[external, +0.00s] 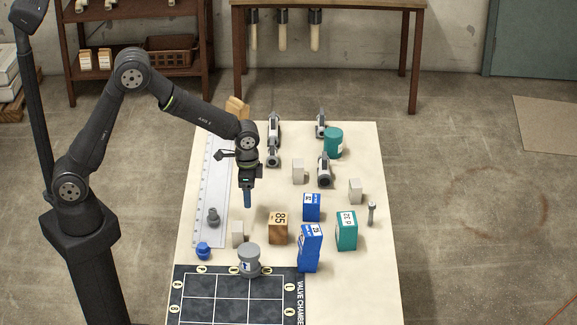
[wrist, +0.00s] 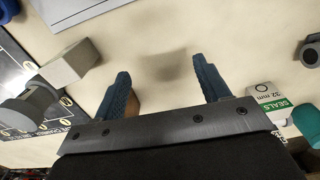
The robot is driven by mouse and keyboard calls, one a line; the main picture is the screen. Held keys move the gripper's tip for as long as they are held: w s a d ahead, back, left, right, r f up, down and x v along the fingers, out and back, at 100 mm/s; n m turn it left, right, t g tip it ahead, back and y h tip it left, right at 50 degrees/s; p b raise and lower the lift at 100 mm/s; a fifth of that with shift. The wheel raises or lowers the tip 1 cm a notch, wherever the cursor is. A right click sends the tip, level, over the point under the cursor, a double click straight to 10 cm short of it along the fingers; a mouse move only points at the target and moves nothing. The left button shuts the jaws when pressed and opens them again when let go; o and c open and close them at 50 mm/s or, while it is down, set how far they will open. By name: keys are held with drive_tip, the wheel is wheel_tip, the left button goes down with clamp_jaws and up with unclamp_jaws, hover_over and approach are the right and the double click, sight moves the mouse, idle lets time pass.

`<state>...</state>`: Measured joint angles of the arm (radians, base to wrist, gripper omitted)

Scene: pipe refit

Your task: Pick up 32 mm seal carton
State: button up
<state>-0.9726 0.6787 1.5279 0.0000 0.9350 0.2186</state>
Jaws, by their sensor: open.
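The 32 mm seal carton (wrist: 264,90) is a pale box with a green band reading "SEALS" and "32 mm" print. In the wrist view it is at the right, beyond the right finger, partly covered by the gripper body. By its place it matches the small pale box (external: 298,170) in the external view, where no label can be read. My gripper (external: 247,205) is open and empty, pointing down above the table, to the left of and nearer the camera than that box. Its two blue fingers (wrist: 165,90) stand apart over bare table.
A wooden "85" box (external: 278,228), blue cartons (external: 310,250) and a teal carton (external: 346,232) stand nearer the camera. Dark pipe fittings (external: 273,157) and a teal cylinder (external: 333,143) stand near the pale box. A ruler (external: 212,190) lies at the left.

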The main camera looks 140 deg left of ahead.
drive_tip(key=shift+o, duration=0.2)
drive_tip(key=s+a+r+t+y, duration=0.25)
drive_tip(key=a+r, duration=0.35)
drive_tip(key=a, duration=0.5)
drive_tip(key=n, duration=0.1)
approach(297, 163)
drive_tip(key=shift+t+y, duration=0.25)
drive_tip(key=shift+y, duration=0.2)
drive_tip(key=x, duration=1.1)
drive_tip(key=shift+s+d+f, duration=0.15)
drive_tip(key=shift+s+d, duration=0.15)
drive_tip(key=shift+c, duration=0.4)
drive_tip(key=c, duration=1)
